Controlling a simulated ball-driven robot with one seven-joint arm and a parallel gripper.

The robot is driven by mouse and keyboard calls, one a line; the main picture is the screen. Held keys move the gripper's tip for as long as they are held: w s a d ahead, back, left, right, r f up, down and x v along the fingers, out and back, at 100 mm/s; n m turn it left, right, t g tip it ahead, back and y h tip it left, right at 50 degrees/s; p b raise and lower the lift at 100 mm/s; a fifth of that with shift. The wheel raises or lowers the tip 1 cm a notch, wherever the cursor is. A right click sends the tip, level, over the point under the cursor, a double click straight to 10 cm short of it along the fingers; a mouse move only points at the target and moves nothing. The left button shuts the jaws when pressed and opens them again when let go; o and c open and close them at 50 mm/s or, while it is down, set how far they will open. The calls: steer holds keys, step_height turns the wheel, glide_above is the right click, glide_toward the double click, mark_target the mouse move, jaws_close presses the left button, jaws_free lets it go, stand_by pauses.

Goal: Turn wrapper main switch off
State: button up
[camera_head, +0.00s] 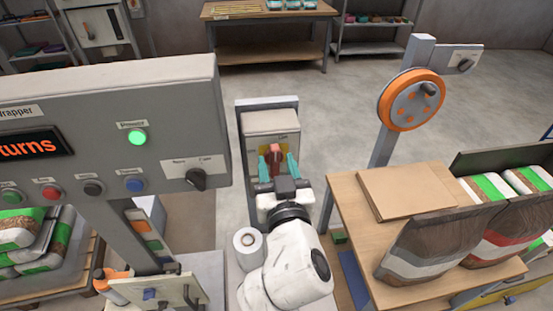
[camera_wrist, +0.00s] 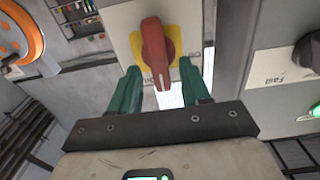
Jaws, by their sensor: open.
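The main switch (camera_head: 274,150) is a red rotary handle on a yellow plate, on a grey box ahead of me. In the wrist view the red handle (camera_wrist: 154,48) lies nearly upright in the picture, with small lettering around the yellow plate (camera_wrist: 173,48), partly too blurred to read. My gripper (camera_head: 278,166) is open, with teal fingers pointing at the switch. In the wrist view its fingers (camera_wrist: 159,75) stand on either side of the handle's lower end, with gaps visible. I cannot tell whether they touch it.
A grey control panel (camera_head: 80,120) with a lit green button (camera_head: 137,137) and a black knob (camera_head: 197,179) stands close at left. A wooden table (camera_head: 350,215) with filled bags (camera_head: 440,240) and a post with an orange wheel (camera_head: 410,98) stand at right.

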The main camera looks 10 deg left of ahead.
steer(key=shift+w+a, duration=0.15)
steer(key=shift+w, duration=0.35)
steer(key=c, duration=0.7)
